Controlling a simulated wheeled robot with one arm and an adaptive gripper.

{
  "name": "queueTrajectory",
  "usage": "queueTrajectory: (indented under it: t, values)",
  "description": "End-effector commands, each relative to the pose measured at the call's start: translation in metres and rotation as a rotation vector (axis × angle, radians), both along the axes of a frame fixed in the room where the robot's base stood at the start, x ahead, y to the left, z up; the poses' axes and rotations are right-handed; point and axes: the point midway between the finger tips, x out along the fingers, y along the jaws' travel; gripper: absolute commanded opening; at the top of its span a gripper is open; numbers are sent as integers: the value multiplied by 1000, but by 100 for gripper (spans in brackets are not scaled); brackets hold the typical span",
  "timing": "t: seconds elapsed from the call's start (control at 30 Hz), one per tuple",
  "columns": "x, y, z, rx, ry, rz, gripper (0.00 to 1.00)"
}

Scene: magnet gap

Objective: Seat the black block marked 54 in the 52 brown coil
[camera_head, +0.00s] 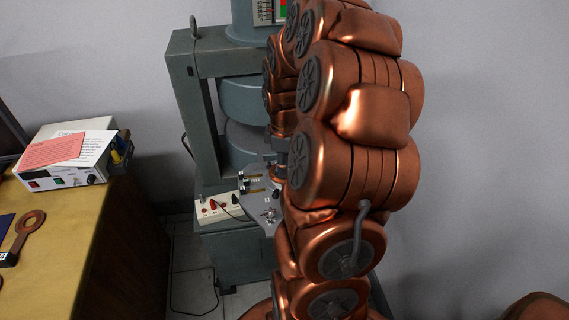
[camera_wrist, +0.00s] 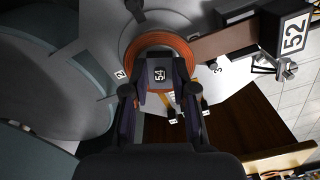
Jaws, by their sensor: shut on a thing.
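In the wrist view, my gripper (camera_wrist: 160,82) is shut on the black block marked 54 (camera_wrist: 160,74), with a finger on each side. The brown coil (camera_wrist: 135,50) is a copper-coloured ring beyond the block. A flat brown strip (camera_wrist: 225,42) runs right from it to a black end block marked 52 (camera_wrist: 292,34). The held block overlaps the ring's opening in this view. I cannot tell whether it is above the ring or down inside it. My fingers hide the ring's near part. In the head view my arm hides the gripper, the block and this coil.
A tall grey-green magnet frame (camera_head: 186,105) stands behind my arm, with a grey plate (camera_head: 262,207) at its front. At the left, a yellow table (camera_head: 75,235) bears another brown ring with a handle (camera_head: 32,222) and a white instrument box (camera_head: 65,175).

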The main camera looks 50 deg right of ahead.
Motion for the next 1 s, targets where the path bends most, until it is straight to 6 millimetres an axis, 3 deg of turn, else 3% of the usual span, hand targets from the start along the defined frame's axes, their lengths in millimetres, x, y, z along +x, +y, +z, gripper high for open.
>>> queueTrajectory:
  t: [0.1,0.13,0.37,0.77,1.0]
  values:
    - [0,0,-4,0,0,0,0]
    - [0,0,-4,0,0,0,27]
    - [0,0,-3,0,0,0,51]
    - [1,0,3,0,-1,0,51]
    - [2,-1,38,-3,-7,1,51]
